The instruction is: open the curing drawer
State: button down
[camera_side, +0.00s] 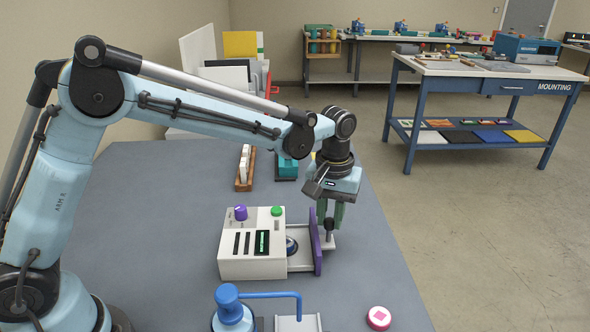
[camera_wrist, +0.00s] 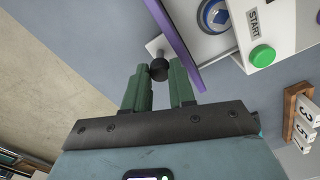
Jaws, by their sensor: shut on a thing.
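The curing unit is a cream box (camera_side: 238,267) on the grey bench, with a purple dial and a green button. Its drawer (camera_side: 301,261) stands out from the box's right side, with a purple front panel (camera_side: 316,243). A round blue and silver thing (camera_side: 291,246) lies in the drawer; it also shows in the wrist view (camera_wrist: 214,15). My gripper (camera_side: 329,225) is at the outer side of the purple panel, pointing down. In the wrist view its green fingers (camera_wrist: 159,84) are on either side of the drawer's black knob (camera_wrist: 158,69), shut on it.
A green START button (camera_wrist: 262,56) is on the unit's top. A wooden rack with white blocks (camera_side: 244,168) and a teal item (camera_side: 287,166) stand behind. A blue-handled device (camera_side: 230,310) and a pink-topped button (camera_side: 378,317) are in front. The bench edge is close on the right.

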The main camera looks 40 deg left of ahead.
jog(key=shift+w+d, duration=1.25)
jog(key=shift+w, duration=0.05)
jog(key=c, duration=0.9)
grip_release()
jog(key=shift+c, duration=0.2)
notch_tip(320, 180, up, 12)
jog(key=shift+s+r, duration=0.1)
